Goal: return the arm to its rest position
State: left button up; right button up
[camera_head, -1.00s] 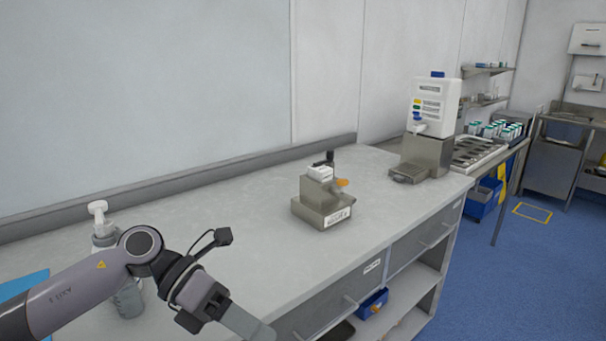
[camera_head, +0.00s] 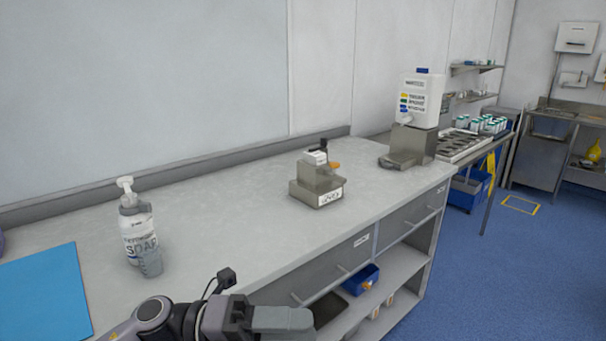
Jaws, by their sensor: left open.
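My left arm comes in at the bottom of the head view, and its gripper (camera_head: 285,320) is at the counter's front edge, in front of the drawers. Its jaws are open and I see nothing between them. The lower edge of the picture cuts off part of the arm. The gripper is apart from the bottle and the device on the counter. My right gripper is not in view.
A soap pump bottle (camera_head: 137,226) with a clear cup (camera_head: 150,262) stands left on the counter (camera_head: 225,220), near a blue mat (camera_head: 45,295). A small metal device (camera_head: 318,183) stands mid-counter, a white dispenser (camera_head: 420,100) farther back.

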pick_arm(q)
jog(key=w+a+f+n+t+y, duration=0.1)
jog(key=a+f+n+t+y, duration=0.4)
jog(key=n+t, duration=0.6)
jog(key=w+a+f+n+t+y, duration=0.25)
jog(key=f+n+t, duration=0.4)
jog(key=n, duration=0.85)
jog(key=s+a+f+n+g+y, duration=0.2)
jog(key=s+a+f+n+y, duration=0.2)
jog(key=f, duration=0.5)
jog(key=s+a+f+n+g+y, duration=0.3)
jog(key=s+a+f+n+y, duration=0.2)
jog(key=s+f, duration=0.5)
jog(key=s+a+n, duration=0.1)
jog(key=a+n, duration=0.1)
jog(key=shift+a+f+n+g, duration=0.15)
jog(key=shift+a+n+g, duration=0.05)
jog(key=shift+n+g, duration=0.2)
